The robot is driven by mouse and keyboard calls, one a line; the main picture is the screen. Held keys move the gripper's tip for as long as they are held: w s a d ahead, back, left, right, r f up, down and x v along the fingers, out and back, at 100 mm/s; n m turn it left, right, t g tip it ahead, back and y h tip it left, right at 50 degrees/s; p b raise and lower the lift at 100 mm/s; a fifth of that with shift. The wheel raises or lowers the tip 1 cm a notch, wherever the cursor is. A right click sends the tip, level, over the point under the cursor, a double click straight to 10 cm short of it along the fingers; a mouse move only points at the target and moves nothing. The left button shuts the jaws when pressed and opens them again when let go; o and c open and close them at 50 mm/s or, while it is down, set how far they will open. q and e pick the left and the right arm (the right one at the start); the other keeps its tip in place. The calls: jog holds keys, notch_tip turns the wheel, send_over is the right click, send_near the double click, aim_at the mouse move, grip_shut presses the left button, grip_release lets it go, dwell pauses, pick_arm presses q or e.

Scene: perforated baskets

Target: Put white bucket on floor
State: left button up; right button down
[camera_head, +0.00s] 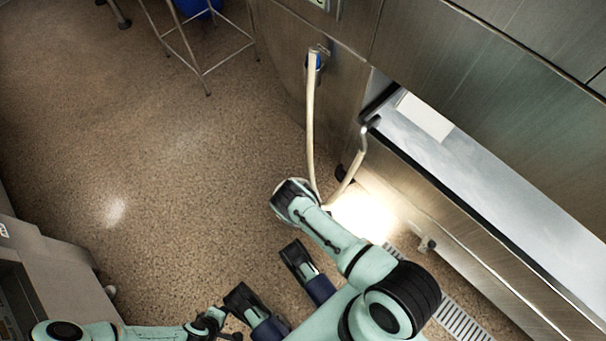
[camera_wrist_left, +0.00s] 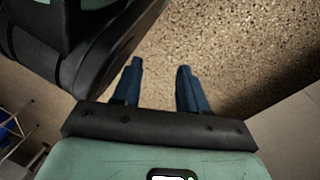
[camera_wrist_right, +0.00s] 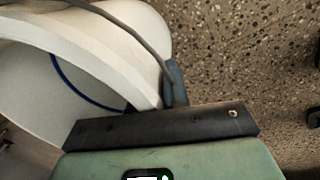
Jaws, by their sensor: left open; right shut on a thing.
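The white bucket (camera_wrist_right: 125,45) fills the left of the right wrist view. It is tilted, with its open mouth and a curved blue line inside showing. A thin grey handle crosses in front of it. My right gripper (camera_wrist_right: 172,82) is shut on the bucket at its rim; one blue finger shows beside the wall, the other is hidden. In the left wrist view my left gripper (camera_wrist_left: 161,75) is open and empty, its two blue fingers apart above the floor. I cannot make out the bucket in the head view.
The speckled brown floor (camera_head: 170,150) is largely clear at left and centre. A steel counter (camera_head: 450,190) runs along the right, with a pale hose (camera_head: 311,120) beside it. A metal stand (camera_head: 205,70) is at the top; a drain grate (camera_head: 460,318) is lower right.

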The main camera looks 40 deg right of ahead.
jog(key=shift+f, duration=0.2)
jog(key=c, duration=1.1)
grip_release()
jog(key=shift+r, duration=0.1)
